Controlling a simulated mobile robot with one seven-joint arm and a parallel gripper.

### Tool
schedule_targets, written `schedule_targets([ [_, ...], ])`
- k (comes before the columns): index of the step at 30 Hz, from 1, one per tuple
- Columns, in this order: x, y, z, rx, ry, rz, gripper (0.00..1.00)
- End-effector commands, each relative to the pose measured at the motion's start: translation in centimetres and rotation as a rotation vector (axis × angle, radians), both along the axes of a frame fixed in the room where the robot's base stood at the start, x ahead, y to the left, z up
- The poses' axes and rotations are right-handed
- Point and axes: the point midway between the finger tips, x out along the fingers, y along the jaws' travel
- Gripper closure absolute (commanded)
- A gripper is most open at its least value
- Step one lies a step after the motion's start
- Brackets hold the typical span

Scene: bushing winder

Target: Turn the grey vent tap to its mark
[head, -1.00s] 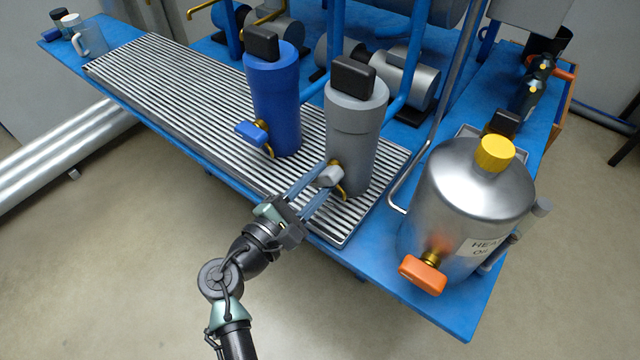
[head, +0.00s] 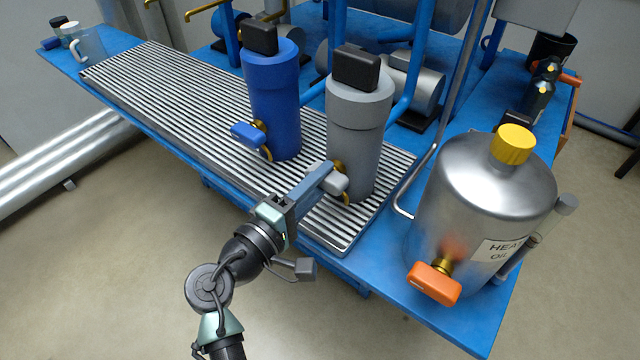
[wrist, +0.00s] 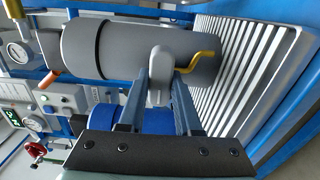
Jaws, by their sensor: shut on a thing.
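The grey vent tap (head: 338,184) sits low on the front of the grey cylinder (head: 355,135), with a brass stem and a curved brass spout. It also shows in the wrist view (wrist: 160,66) between my fingertips, its handle lined up with them. My gripper (head: 324,179) is shut on the tap handle, one finger on each side. In the head view the fingers lie nearly one behind the other and partly cover the handle. The grey cylinder lies sideways in the wrist view (wrist: 125,50). I cannot make out the mark.
A blue cylinder with a blue tap (head: 248,134) stands close on the left. A steel tank with an orange tap (head: 434,284) stands on the right. Both cylinders stand on a ribbed drain grate (head: 165,98) on the blue bench. The floor in front is clear.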

Motion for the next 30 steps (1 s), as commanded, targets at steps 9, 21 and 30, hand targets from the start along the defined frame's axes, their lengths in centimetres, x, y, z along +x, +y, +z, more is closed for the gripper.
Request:
schedule_targets([
  [9, -0.03, 0.04, -0.10, 0.030, -0.020, 0.001, 1.00],
  [21, -0.02, 0.05, -0.08, 0.030, -0.020, 0.001, 0.48],
  [30, -0.01, 0.02, -0.02, 0.028, -0.019, 0.000, 0.38],
])
